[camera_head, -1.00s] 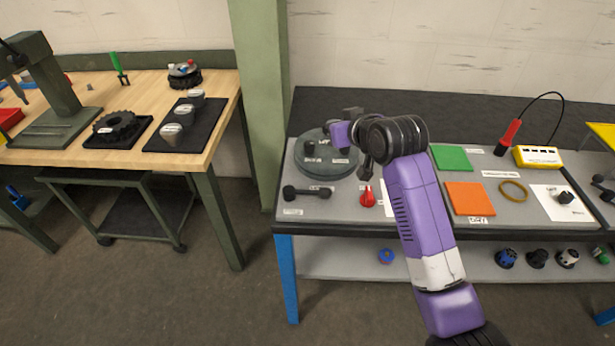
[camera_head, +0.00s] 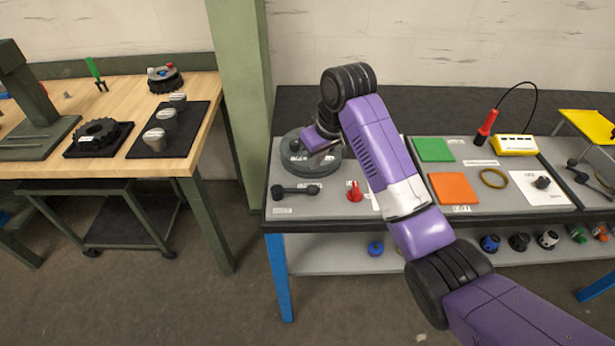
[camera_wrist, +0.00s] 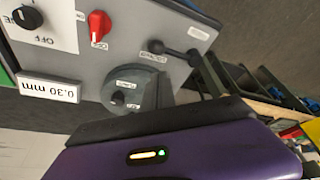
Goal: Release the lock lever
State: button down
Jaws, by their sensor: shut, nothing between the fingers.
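My gripper (camera_head: 328,150) is shut and empty, above the right part of a round grey disc (camera_head: 310,168) on the grey panel. A black lever with rounded ends (camera_head: 297,190) lies flat on the panel in front of the disc, apart from my gripper. I cannot read its label, so I cannot tell for sure that it is the lock lever. In the wrist view the black lever (camera_wrist: 176,50) shows beyond the disc (camera_wrist: 118,95), and my gripper's dark and purple parts fill the bottom. The contact between fingers and disc is hidden.
A red knob (camera_head: 355,192) stands right of the lever, close under my arm. Farther right are green (camera_head: 433,149) and orange (camera_head: 453,188) squares and a yellow box (camera_head: 515,145). A green post (camera_head: 238,100) stands between this bench and the wooden table (camera_head: 120,90) at left.

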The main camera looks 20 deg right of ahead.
aim_at(295, 191)
jog(key=p+x, duration=0.1)
jog(key=x, duration=0.9)
jog(key=shift+w, duration=0.1)
